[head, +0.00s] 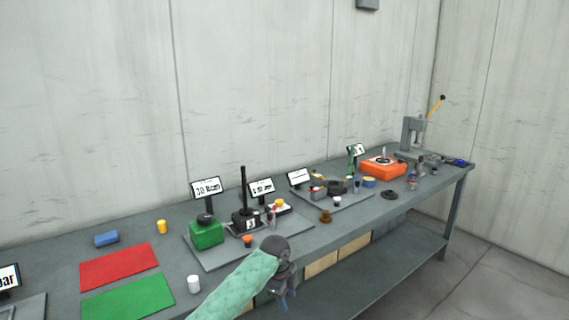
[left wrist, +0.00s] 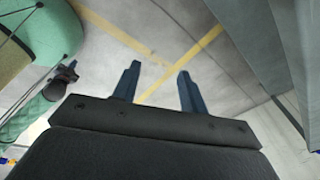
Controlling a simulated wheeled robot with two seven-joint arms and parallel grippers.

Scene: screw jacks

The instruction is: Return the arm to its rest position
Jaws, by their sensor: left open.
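My left arm, in a green sleeve, comes in from the bottom of the head view. Its gripper (head: 287,300) hangs at the front edge of the grey workbench (head: 345,232), pointing down. In the left wrist view the two blue fingers of the left gripper (left wrist: 156,85) are apart with nothing between them. Below them are a grey floor and yellow floor lines. My right gripper is not seen in the head view.
A lower shelf (head: 375,272) runs underneath. Open floor (head: 500,265) lies at right.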

